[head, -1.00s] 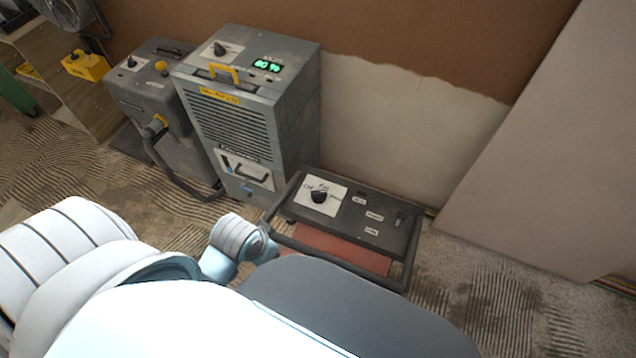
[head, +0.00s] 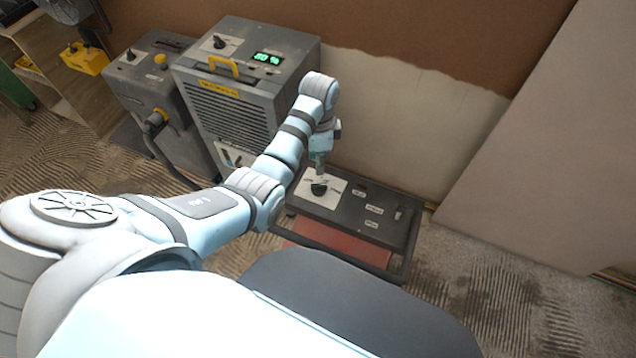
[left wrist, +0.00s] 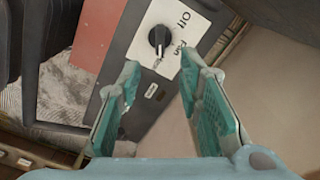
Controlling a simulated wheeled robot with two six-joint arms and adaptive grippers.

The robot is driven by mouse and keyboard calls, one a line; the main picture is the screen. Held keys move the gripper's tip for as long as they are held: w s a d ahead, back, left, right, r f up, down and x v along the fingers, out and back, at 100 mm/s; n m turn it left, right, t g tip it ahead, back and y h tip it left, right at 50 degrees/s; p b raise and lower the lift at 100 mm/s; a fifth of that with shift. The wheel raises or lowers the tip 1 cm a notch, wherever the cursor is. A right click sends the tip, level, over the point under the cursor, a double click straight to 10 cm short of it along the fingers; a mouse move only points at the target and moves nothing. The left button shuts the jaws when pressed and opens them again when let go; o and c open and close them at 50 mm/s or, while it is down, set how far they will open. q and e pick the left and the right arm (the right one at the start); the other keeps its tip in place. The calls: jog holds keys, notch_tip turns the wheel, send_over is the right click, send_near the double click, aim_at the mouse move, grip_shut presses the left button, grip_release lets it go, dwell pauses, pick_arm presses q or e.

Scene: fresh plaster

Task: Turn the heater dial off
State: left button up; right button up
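The heater (head: 345,212) is a low dark box with a tube frame and a reddish front, on the floor at centre right in the head view. Its black dial (head: 319,188) sits on a white plate on the top panel. The left wrist view shows the dial (left wrist: 159,37) beside the printed words "Off" and "Fan". My left gripper (head: 318,166) is above the dial, pointing down. In the left wrist view the left gripper (left wrist: 160,75) has its green-padded fingers apart, with nothing between them; the dial lies beyond the fingertips. My right gripper is not in view.
A tall grey dehumidifier (head: 240,85) with a green display stands behind the arm. A grey machine with a hose (head: 150,85) stands left of it. A pale board (head: 550,150) leans at the right. Floor at the lower right is clear.

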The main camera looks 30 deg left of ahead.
aim_at(318, 185)
pick_arm(q)
notch_tip(318, 185, down, 12)
jog(key=b, duration=0.4)
jog(key=shift+r, duration=0.1)
grip_shut()
